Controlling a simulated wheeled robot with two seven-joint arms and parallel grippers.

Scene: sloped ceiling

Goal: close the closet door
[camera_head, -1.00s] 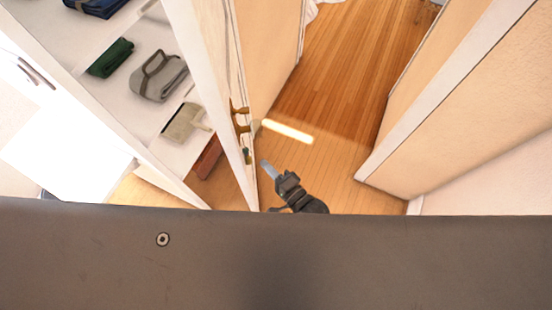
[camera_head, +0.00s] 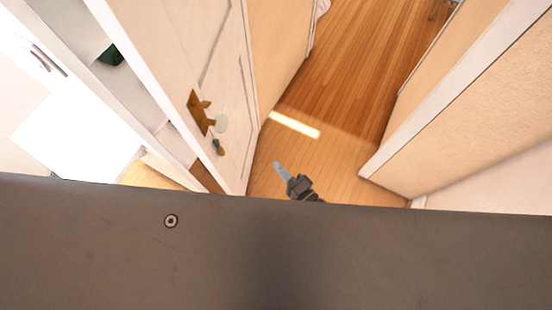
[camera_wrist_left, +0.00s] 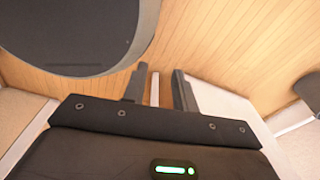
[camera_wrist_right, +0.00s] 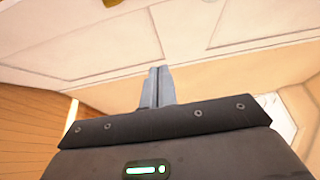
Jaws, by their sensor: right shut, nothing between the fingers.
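The white closet door (camera_head: 190,60) stands partly open in the head view, with a brass handle plate (camera_head: 200,110), a pale knob and a key. It covers much of the closet shelves (camera_head: 72,50) behind it. My right gripper (camera_head: 277,166) is shut and empty over the floor, right of the door's lower end. In the right wrist view, its fingers (camera_wrist_right: 157,75) point towards the panelled door face (camera_wrist_right: 220,35); I cannot tell whether they touch it. My left gripper (camera_wrist_left: 156,88) shows only in its wrist view, open above the wood floor.
A dark green folded cloth (camera_head: 111,55) lies on a closet shelf. A wooden floor (camera_head: 350,75) runs away between the door side and a beige wall (camera_head: 470,120) on the right. My grey body fills the lower head view.

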